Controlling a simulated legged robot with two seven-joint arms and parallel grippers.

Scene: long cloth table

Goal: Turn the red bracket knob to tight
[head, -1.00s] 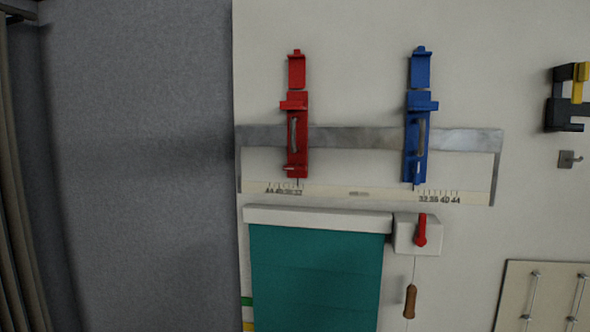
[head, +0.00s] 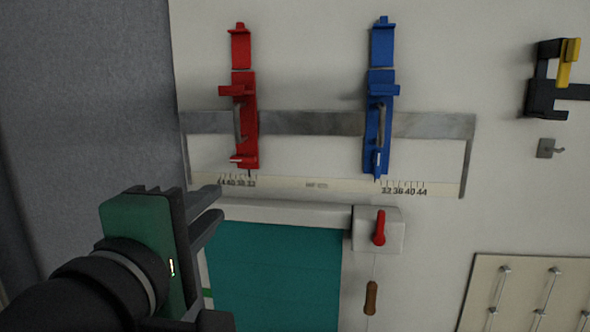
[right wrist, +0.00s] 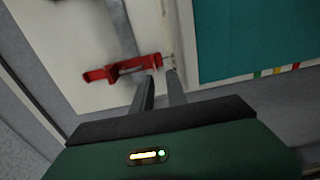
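The red bracket (head: 247,140) is mounted upright on a grey metal rail on the wall, with a grey handle on its front. Small red parts stick out at its upper left and near its lower end; I cannot tell which is the knob or its setting. My right gripper (head: 210,210) is at lower left in the head view, below the bracket and apart from it. In the right wrist view its two fingers (right wrist: 160,90) are apart with nothing between them, and the red bracket (right wrist: 122,68) shows beyond their tips. My left gripper is not in view.
A blue bracket (head: 376,130) is on the same rail (head: 310,123), to the right. A scale strip (head: 300,184) runs below. Under it are a teal blind (head: 275,270) and a white box with a red lever (head: 379,228). A black and yellow fixture (head: 545,85) is at right.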

